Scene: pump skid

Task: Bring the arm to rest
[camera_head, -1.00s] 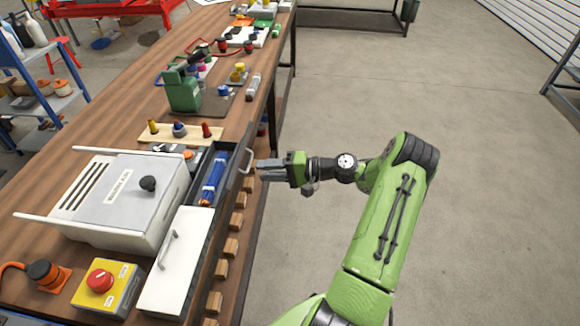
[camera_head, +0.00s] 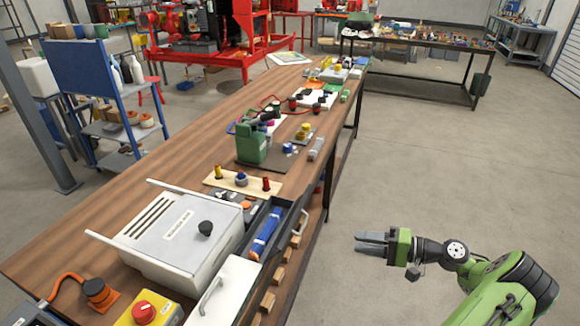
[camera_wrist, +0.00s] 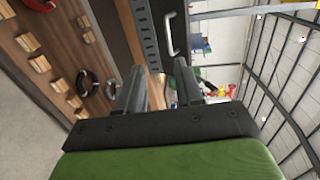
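My gripper (camera_head: 372,243) is to the right of the long wooden workbench (camera_head: 95,225), over bare floor and apart from the bench. In the head view its two grey fingers point left toward the bench. In the wrist view the gripper (camera_wrist: 166,85) shows its two dark fingers apart with nothing between them. The green arm bends at the lower right of the head view. An open drawer (camera_head: 279,245) with a blue object (camera_head: 265,235) in it stands at the bench's right edge, left of the gripper. Its handle shows in the wrist view (camera_wrist: 170,35).
A white cabinet box (camera_head: 180,235), an emergency-stop button (camera_head: 144,312) and a green device (camera_head: 252,147) stand on the bench. A blue shelf rack (camera_head: 110,110) is at the left. A second table (camera_head: 420,40) is at the back. The floor (camera_head: 430,160) around the gripper is clear.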

